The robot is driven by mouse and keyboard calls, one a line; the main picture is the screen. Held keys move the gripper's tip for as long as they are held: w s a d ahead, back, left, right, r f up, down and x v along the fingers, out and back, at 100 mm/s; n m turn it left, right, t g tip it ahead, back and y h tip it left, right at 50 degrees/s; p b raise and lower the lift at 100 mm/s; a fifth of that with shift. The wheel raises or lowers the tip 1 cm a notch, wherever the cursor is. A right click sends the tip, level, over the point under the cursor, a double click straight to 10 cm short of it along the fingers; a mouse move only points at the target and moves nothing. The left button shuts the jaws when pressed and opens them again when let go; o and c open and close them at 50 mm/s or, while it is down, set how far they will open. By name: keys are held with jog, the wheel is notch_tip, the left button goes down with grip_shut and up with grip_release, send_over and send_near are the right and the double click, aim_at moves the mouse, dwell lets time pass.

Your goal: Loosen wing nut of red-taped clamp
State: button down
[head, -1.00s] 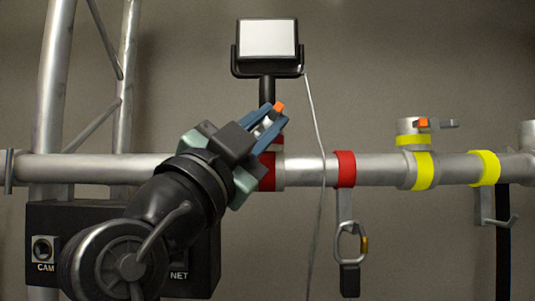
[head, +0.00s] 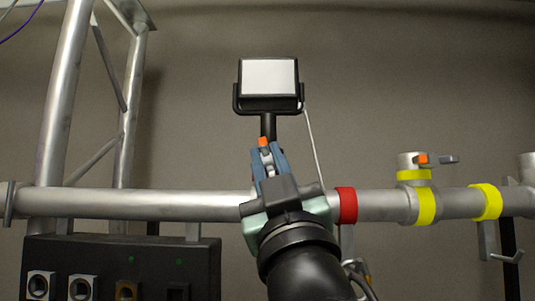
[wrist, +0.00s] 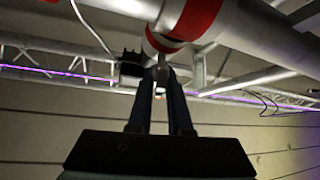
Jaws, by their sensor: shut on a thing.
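My gripper (head: 265,155) is in front of the pipe below the lamp, its blue fingers pointing up. It is shut on the wing nut, whose orange end (head: 263,142) shows just beyond the fingertips. In the wrist view, my gripper (wrist: 162,78) closes around a small metal piece right under the red-taped clamp (wrist: 160,42). In the head view, my gripper and arm hide most of that clamp. The jaws cover much of the wing nut, so how loose it is cannot be told.
The lamp (head: 268,77) stands above the clamp, with a cable (head: 312,140) hanging at its right. A red band (head: 347,205) is close on the right along the pipe (head: 150,204). Yellow-taped clamp (head: 426,206) is farther right. A black connector box (head: 120,255) is lower left.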

jog(key=n+g+y, duration=0.1)
jog(key=n+y, duration=0.1)
jog(key=n, duration=0.1)
jog(key=n+g+y, duration=0.1)
jog(key=n+y, duration=0.1)
jog(key=n, duration=0.1)
jog(key=shift+w+d+g+p, duration=0.1)
jog(key=shift+d+g+p, duration=0.05)
jog(key=shift+g+p, duration=0.2)
jog(key=n+g+y, duration=0.1)
jog(key=n+g+y+p, duration=0.1)
jog(key=n+g+p, duration=0.1)
jog(key=n, duration=0.1)
jog(key=shift+r+y, duration=0.25)
jog(key=shift+y, duration=0.15)
jog(key=n+g+p, duration=0.2)
jog(key=n+p, duration=0.1)
jog(key=p, duration=0.2)
jog(key=shift+r+n+g, duration=0.1)
jog(key=shift+n+g, duration=0.15)
jog(key=shift+n, duration=0.15)
jog(key=shift+f+n+g+y+p, duration=0.25)
jog(key=shift+n+g+p, duration=0.25)
jog(key=shift+n+p, duration=0.35)
jog(key=c, duration=0.8)
grip_release()
jog(key=shift+c, duration=0.2)
jog(key=shift+f, duration=0.1)
